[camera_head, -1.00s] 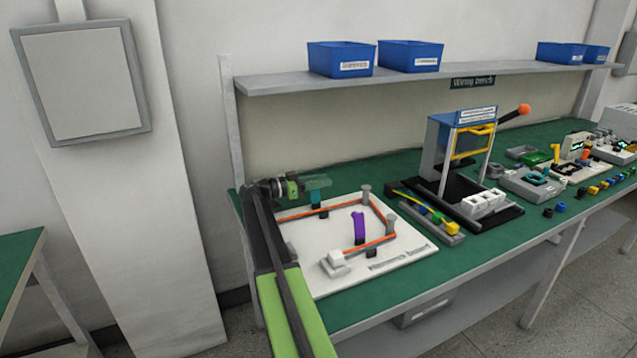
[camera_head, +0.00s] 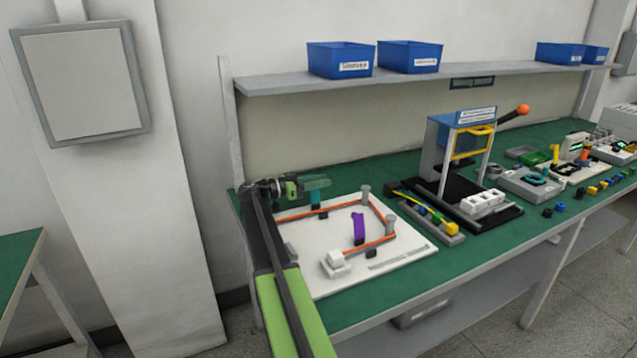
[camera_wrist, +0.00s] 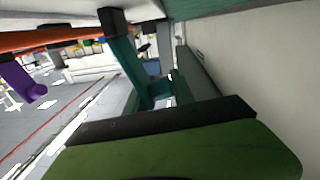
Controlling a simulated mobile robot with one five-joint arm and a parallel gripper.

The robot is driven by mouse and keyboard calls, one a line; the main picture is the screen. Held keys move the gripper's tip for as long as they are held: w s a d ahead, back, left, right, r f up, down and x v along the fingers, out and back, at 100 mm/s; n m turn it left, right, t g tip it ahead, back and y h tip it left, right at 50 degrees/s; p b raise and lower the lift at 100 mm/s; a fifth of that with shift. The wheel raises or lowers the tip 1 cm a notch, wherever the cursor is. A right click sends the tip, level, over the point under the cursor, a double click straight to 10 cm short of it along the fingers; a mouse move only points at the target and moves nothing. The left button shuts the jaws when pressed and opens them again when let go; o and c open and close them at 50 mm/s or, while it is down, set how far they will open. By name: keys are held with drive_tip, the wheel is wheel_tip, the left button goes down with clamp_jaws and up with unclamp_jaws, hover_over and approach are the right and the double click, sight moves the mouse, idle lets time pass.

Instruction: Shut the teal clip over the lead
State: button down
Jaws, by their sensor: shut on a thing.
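The teal clip (camera_head: 316,198) stands upright on a black foot at the back of the white board (camera_head: 330,278). It also shows in the wrist view (camera_wrist: 124,62), rising from its black foot beside the orange lead (camera_wrist: 50,40). In the head view the lead (camera_head: 381,212) runs around grey posts on the board. My gripper (camera_head: 316,184) is at the free end of the teal clip, shut on it. The contact is partly hidden by the fingers. A purple clip (camera_head: 358,228) stands upright at the front run of lead; it also shows in the wrist view (camera_wrist: 20,86).
A grey tray with yellow and blue pieces (camera_head: 432,222) and a blue-topped press (camera_head: 462,135) stand to the right. The wall is close behind the board.

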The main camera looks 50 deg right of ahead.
drive_tip(key=shift+d+r+m, duration=0.1)
drive_tip(key=shift+m, duration=0.2)
drive_tip(key=shift+s+m+p, duration=0.3)
drive_tip(key=shift+m, duration=0.2)
drive_tip(key=shift+s, duration=0.2)
idle(1.1)
drive_tip(key=c, duration=1.4)
unclamp_jaws()
drive_tip(key=shift+o, duration=0.8)
drive_tip(key=shift+f, duration=0.25)
drive_tip(key=shift+w+r, duration=0.1)
drive_tip(key=shift+r, duration=0.05)
